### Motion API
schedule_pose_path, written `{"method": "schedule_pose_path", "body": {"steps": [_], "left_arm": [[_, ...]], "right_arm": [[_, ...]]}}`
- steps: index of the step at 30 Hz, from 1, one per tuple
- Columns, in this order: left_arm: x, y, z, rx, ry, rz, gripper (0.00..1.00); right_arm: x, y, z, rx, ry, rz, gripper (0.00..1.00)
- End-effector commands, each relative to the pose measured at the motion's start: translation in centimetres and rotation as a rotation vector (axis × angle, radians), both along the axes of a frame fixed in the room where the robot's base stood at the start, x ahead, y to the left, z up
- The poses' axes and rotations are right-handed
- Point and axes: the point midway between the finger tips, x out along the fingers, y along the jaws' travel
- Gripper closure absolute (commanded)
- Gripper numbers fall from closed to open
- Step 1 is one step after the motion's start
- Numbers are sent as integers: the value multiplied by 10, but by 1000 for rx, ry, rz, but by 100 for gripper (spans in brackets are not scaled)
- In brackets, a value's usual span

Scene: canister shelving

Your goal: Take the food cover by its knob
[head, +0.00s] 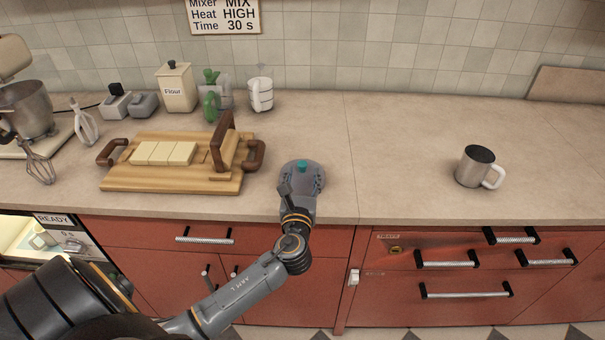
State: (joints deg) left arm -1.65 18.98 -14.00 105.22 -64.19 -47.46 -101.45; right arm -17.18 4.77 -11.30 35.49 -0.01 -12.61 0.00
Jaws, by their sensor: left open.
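The food cover (316,171) looks like a small grey-blue dome with a teal knob (301,166) on top. It is on the counter near the front edge, right of the wooden board. My left gripper (299,184) is open at the near side of the cover, just short of the knob in the picture. The gripper hides the lower front of the cover, and I cannot tell whether they touch. Nothing shows between the fingers. My right gripper is not in view.
A wooden board (170,182) with pale blocks and dark handles lies to the left. A steel mug (474,167) stands to the right. A flour canister (176,88), a white mug (260,95) and a mixer (27,108) stand farther back. The counter between cover and steel mug is clear.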

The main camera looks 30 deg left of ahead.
Motion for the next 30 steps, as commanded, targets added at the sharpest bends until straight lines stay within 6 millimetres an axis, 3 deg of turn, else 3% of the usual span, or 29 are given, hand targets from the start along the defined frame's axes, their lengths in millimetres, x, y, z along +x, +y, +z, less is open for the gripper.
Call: {"method": "schedule_pose_path", "body": {"steps": [15, 24, 25, 30], "left_arm": [[46, 31, -7, -1, 0, 2, 49], [51, 34, -8, -3, 1, 1, 49], [51, 34, -8, -3, 1, 1, 51], [51, 33, -8, -3, 1, 1, 86]], "right_arm": [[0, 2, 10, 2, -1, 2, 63], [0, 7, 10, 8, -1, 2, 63], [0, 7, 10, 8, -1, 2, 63], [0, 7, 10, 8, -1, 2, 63]]}}
